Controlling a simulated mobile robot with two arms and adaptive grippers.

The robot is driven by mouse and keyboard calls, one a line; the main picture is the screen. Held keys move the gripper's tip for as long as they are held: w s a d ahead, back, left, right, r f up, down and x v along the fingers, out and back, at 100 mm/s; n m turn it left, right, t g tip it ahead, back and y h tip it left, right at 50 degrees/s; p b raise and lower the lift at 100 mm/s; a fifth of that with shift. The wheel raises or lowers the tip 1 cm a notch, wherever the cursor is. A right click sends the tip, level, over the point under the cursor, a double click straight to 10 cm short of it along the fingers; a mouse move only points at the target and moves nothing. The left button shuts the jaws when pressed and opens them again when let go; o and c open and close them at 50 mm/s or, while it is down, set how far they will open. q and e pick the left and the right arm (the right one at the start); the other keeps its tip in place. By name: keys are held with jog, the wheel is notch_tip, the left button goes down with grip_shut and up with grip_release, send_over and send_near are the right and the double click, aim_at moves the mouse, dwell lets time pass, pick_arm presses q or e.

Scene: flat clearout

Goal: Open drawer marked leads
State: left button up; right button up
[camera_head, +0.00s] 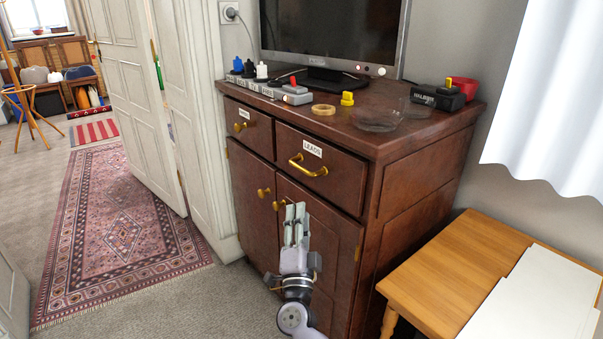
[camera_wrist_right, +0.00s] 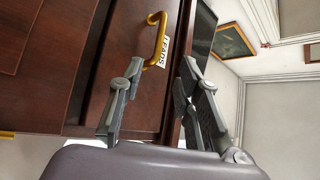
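The drawer marked LEADS (camera_head: 338,177) is the right-hand top drawer of a dark brown cabinet, and it looks shut. Its brass bar handle (camera_head: 308,166) sits below a white LEADS label (camera_head: 312,148). My right gripper (camera_head: 296,208) is in front of the cabinet door, below the handle and apart from it. In the right wrist view, the gripper (camera_wrist_right: 155,95) has its fingers spread with nothing between them. There the brass handle (camera_wrist_right: 155,38) and the label (camera_wrist_right: 152,50) show beyond the fingertips. My left gripper is not in view.
A wooden table (camera_head: 440,283) stands close at the right.

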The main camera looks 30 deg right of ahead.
aim_at(302, 167)
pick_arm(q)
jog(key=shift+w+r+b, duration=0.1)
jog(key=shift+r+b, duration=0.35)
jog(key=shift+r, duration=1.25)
pick_arm(e)
jog(key=shift+x, duration=7.5)
jog(key=shift+f, duration=0.1)
jog(key=shift+c, duration=0.2)
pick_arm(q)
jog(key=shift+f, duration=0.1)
pick_arm(e)
grip_shut()
jog(key=shift+f, duration=0.1)
